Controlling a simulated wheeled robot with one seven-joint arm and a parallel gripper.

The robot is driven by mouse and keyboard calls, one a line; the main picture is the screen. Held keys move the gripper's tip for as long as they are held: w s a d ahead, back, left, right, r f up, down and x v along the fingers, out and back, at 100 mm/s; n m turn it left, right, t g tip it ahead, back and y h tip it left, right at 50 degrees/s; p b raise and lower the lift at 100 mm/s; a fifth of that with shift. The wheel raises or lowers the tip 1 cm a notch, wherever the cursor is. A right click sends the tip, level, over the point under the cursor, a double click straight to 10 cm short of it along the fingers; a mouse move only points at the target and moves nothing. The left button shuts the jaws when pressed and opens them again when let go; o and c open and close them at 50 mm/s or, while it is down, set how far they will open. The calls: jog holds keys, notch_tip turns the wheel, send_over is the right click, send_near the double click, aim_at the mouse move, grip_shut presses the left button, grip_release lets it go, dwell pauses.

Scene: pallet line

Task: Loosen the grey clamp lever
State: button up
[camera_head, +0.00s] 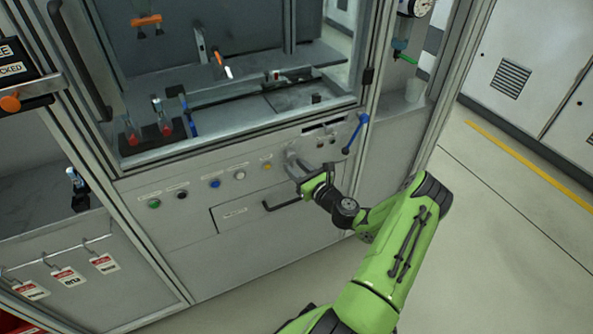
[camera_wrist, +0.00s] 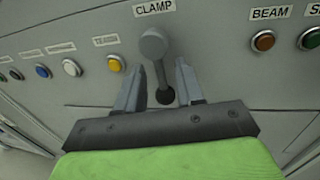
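The grey clamp lever (camera_wrist: 153,45) shows in the wrist view below a label reading CLAMP. It has a round grey knob at its upper end and a dark shaft running down to the panel. My gripper (camera_wrist: 160,80) is open, with one finger on each side of the shaft, and the knob stands beyond the fingertips. I cannot tell whether either finger touches the shaft. In the head view my gripper (camera_head: 299,168) is at the front panel, and the lever is not clearly distinguishable there.
A yellow button (camera_wrist: 115,63) and a white button (camera_wrist: 71,67) lie left of the lever. A red-brown BEAM button (camera_wrist: 263,40) lies to its right. In the head view, a blue-handled lever (camera_head: 355,133) stands right of my gripper, and a drawer handle (camera_head: 282,204) is below it.

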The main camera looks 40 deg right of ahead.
jog(key=shift+w, duration=0.1)
jog(key=shift+c, duration=0.2)
grip_shut()
dwell(1.2)
